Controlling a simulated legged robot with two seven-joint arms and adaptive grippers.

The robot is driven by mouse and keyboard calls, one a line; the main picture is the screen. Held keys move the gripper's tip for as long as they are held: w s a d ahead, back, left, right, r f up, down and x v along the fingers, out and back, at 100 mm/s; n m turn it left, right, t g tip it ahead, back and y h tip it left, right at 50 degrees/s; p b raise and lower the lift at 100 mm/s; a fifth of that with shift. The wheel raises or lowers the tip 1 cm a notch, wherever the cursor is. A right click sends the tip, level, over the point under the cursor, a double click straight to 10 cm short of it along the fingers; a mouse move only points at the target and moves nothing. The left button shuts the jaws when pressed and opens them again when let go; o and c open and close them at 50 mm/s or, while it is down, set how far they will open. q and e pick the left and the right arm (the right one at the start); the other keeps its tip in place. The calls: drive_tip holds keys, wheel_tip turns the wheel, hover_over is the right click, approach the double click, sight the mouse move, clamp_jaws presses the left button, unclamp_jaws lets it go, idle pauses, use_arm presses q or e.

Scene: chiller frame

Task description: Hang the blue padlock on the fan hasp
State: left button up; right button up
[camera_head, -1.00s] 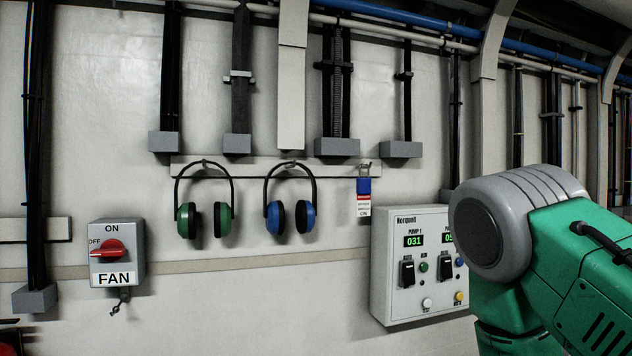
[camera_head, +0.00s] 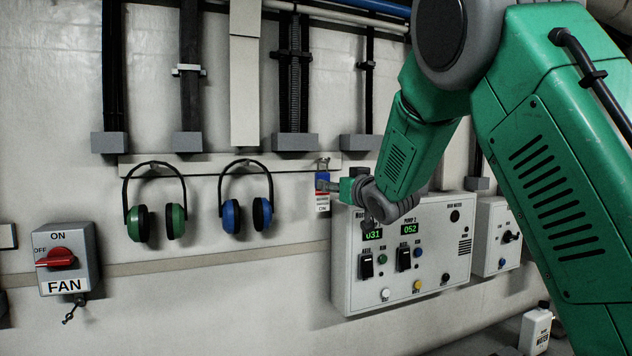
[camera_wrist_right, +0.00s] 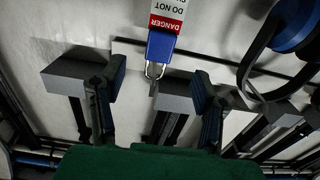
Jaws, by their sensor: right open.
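The blue padlock (camera_head: 321,167) hangs on the rail beside the earmuffs, with a red and white danger tag (camera_head: 322,203) below it. In the right wrist view the padlock (camera_wrist_right: 160,46) appears upside down, its shackle toward the gripper. My right gripper (camera_head: 324,184) is at the padlock in the head view, partly covering it. In the wrist view the right gripper (camera_wrist_right: 158,80) is open, its fingers on either side of the shackle area; I see no contact. The fan hasp (camera_head: 73,307) hangs below the FAN switch box (camera_head: 67,259) at left. My left gripper is not in view.
Green earmuffs (camera_head: 142,222) and blue earmuffs (camera_head: 231,215) hang on the rail (camera_head: 200,163) left of the padlock. A pump control panel (camera_head: 346,277) stands out from the wall below my right arm. The wall between the FAN box and panel is mostly clear.

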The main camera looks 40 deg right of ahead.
sight(322, 198)
drive_tip(key=p+x, duration=0.2)
drive_tip(key=x, duration=0.6)
drive_tip(key=shift+w, duration=0.15)
drive_tip(key=shift+w+d+f, duration=0.1)
drive_tip(key=shift+w+d, duration=0.05)
drive_tip(key=shift+w, duration=0.15)
drive_tip(key=shift+s, duration=0.15)
drive_tip(key=shift+c, duration=0.8)
clamp_jaws()
